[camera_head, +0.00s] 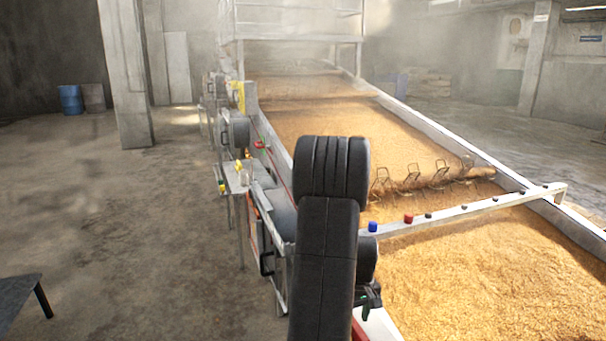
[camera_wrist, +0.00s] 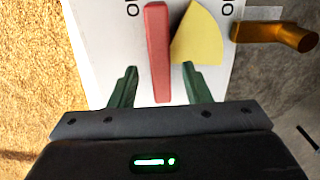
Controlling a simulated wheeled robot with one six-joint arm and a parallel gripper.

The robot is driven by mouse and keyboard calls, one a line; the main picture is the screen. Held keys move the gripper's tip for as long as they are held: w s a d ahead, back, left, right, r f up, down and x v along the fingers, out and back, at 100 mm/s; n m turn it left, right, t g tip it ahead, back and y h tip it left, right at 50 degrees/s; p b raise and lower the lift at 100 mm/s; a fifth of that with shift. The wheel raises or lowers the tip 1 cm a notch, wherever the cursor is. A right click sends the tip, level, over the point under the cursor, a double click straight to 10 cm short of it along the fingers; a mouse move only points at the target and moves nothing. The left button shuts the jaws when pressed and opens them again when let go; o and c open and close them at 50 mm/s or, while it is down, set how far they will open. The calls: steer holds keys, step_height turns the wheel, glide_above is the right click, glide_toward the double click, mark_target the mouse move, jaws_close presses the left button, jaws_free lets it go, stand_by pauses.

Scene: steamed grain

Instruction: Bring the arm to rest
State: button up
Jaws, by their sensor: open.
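My arm (camera_head: 326,250) rises through the middle of the head view, bent, with its dark links in front of the trough's near left side. My gripper (camera_wrist: 159,68) shows in the wrist view with its two green fingers apart. A red bar (camera_wrist: 158,55) on a white panel (camera_wrist: 100,50) lies in line with the gap between them, and the fingers show no grip on it. The distance to the bar is hard to tell. In the head view only a small green part of the gripper (camera_head: 365,298) shows, low beside the arm.
A yellow wedge (camera_wrist: 200,38) and a bronze handle (camera_wrist: 275,37) are right of the red bar. The long grain trough (camera_head: 480,270) fills the right side, crossed by a white beam (camera_head: 470,207) with buttons. Open floor (camera_head: 120,230) lies left, with a dark table (camera_head: 18,290).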

step_height(320, 180, down, 3)
steer(key=shift+f, duration=0.15)
steer(key=shift+r, duration=0.2)
stand_by(0.3)
